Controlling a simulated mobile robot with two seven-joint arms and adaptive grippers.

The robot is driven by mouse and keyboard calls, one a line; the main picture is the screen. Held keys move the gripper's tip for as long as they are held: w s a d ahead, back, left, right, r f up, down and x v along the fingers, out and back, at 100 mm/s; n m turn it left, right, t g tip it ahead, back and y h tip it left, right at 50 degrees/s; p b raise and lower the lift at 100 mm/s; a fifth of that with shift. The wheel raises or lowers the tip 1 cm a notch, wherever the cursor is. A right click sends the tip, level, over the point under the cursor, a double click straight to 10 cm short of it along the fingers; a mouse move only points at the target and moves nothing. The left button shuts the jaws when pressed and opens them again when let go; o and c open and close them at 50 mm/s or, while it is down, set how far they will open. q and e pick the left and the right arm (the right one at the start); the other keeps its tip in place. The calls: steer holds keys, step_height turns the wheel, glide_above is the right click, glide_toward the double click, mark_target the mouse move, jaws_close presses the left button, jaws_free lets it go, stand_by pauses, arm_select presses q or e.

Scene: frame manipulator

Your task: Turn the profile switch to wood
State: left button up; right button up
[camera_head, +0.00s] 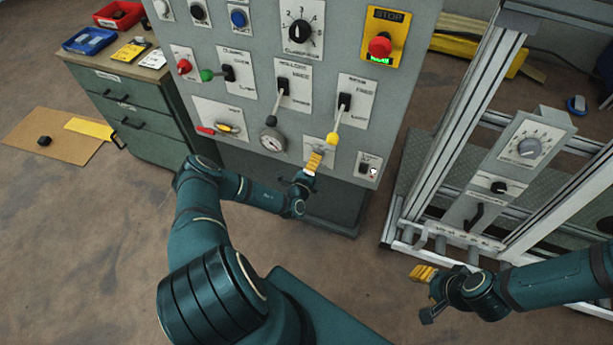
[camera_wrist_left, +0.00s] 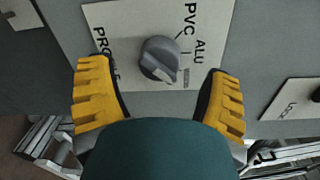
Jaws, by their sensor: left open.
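The profile switch (camera_wrist_left: 160,58) is a grey round knob with a raised grip on a white plate (camera_wrist_left: 115,20) in the left wrist view. The plate reads PVC and Alu, with a smaller, unreadable mark below Alu. The grip slants down and right, its lighter end near that small mark; the exact setting is unclear. My left gripper (camera_wrist_left: 159,98) is open, its yellow fingers on either side of the knob and apart from it. My right gripper (camera_head: 425,273) is far right of the panel.
The grey panel (camera_head: 235,130) also carries levers, a gauge (camera_head: 272,140) and a red stop button (camera_head: 380,46). A metal frame (camera_head: 450,130) with another dial (camera_head: 528,148) stands at right. A green drawer cabinet (camera_head: 130,110) stands at left. Open floor lies in front.

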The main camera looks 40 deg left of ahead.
arm_select(q)
steer(key=v, duration=0.8)
steer(key=shift+s, duration=0.45)
